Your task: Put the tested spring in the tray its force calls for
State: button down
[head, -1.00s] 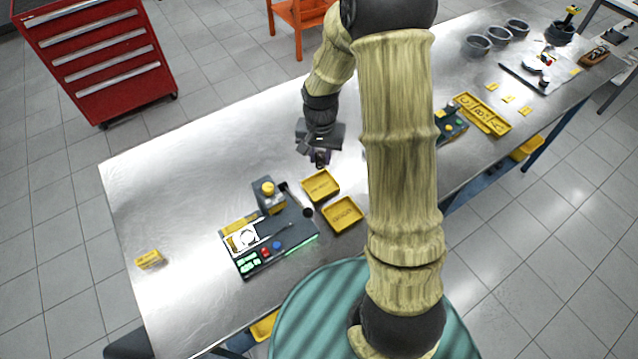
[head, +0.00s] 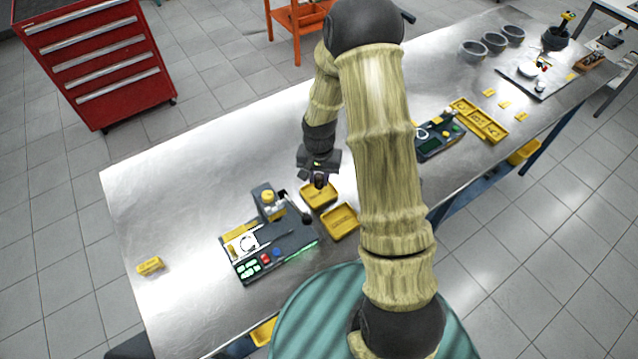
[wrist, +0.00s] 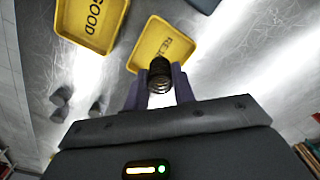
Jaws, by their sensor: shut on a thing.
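My gripper (head: 319,180) is shut on a dark coil spring, which it holds end-on to the camera in the wrist view (wrist: 160,76). In the head view the gripper is at the far edge of the upper yellow tray (head: 318,198). A second yellow tray (head: 340,222) lies just nearer to me. The wrist view shows a tray marked GOOD (wrist: 88,38) at upper left and a tray whose visible letters begin REJ (wrist: 148,48), partly hidden behind the spring. The spring tester (head: 268,200) with its yellow top stands left of the trays.
The tester's dark base (head: 250,270) has coloured buttons and a lit green strip. A small yellow block (head: 149,266) lies at the bench's left. Grey bowls (head: 494,42) and a compartmented yellow tray (head: 480,122) are far right. Bare metal bench (head: 210,160) lies behind the tester.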

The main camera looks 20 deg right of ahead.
notch_tip(320, 180, down, 4)
jog(key=shift+w+r+p, duration=0.1)
jog(key=shift+r+p, duration=0.05)
jog(key=shift+p, duration=0.3)
jog(key=shift+s, duration=0.2)
jog(key=c, duration=1.2)
grip_release()
jog(key=shift+w+f, duration=0.15)
jog(key=shift+f, duration=0.05)
jog(key=shift+o, duration=0.2)
jog(key=shift+a, duration=0.1)
jog(key=shift+r, duration=0.15)
jog(key=shift+r, duration=0.35)
notch_tip(320, 180, up, 12)
jog(key=b, duration=0.3)
jog(key=shift+f, duration=0.25)
